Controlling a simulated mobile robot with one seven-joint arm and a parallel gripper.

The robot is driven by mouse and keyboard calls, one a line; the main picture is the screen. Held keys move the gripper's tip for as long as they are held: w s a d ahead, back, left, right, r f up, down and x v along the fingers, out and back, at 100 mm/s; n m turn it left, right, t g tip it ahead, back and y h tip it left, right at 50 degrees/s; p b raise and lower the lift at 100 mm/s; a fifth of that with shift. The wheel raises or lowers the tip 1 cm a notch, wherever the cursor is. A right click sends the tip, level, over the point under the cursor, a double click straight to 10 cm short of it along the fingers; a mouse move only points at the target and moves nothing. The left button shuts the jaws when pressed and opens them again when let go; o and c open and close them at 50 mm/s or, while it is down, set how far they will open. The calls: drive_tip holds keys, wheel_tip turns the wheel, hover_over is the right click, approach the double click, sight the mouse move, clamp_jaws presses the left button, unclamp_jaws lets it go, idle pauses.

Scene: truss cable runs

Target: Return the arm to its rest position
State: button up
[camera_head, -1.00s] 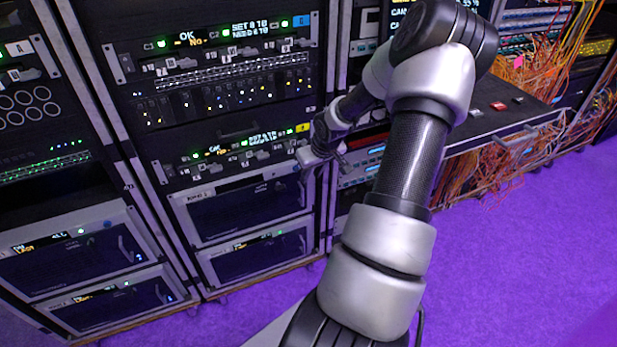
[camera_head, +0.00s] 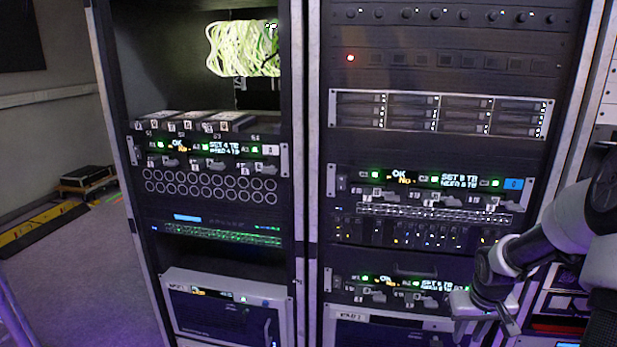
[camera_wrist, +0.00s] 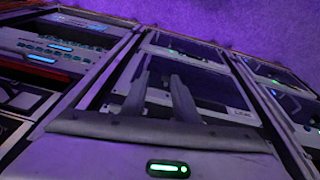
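My arm (camera_head: 560,235) reaches in from the right edge in the head view. Its gripper (camera_head: 484,308) hangs in front of the right rack, beside the right end of the lower lit switch panel (camera_head: 385,290). In the wrist view the two dark fingers of my gripper (camera_wrist: 160,84) stand apart with nothing between them. A rack front with grey-framed units shows beyond them. Whether the gripper touches the rack is not clear.
The left rack (camera_head: 300,200) holds green-white cable coils (camera_head: 243,48), dark blocks and a lit switch panel (camera_head: 205,150). The right rack has an upper switch panel (camera_head: 430,188). Open floor (camera_head: 80,270) lies at far left, with a yellow-black strip (camera_head: 40,222).

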drive_tip(key=s+a+r+y+p, duration=0.1)
drive_tip(key=s+a+r, duration=0.3)
drive_tip(key=a+r, duration=0.5)
drive_tip(key=s+a+r+m+y+p, duration=0.1)
drive_tip(key=s+a+r, duration=0.3)
drive_tip(key=a+r, duration=0.5)
drive_tip(key=s+a+r+y+p, duration=0.1)
drive_tip(key=s+a+r, duration=0.45)
drive_tip(key=a, duration=0.65)
drive_tip(key=s+d+n+t+h+b, duration=0.1)
drive_tip(key=s+n+t+h+b, duration=0.15)
drive_tip(key=s+n+b, duration=0.2)
wheel_tip(320, 180, up, 18)
drive_tip(key=m+p, duration=0.1)
drive_tip(key=p, duration=1.7)
drive_tip(key=shift+w+d+r+y, duration=0.15)
drive_tip(key=shift+d+r+y, duration=0.1)
drive_tip(key=shift+y, duration=0.2)
drive_tip(key=shift+t, duration=0.25)
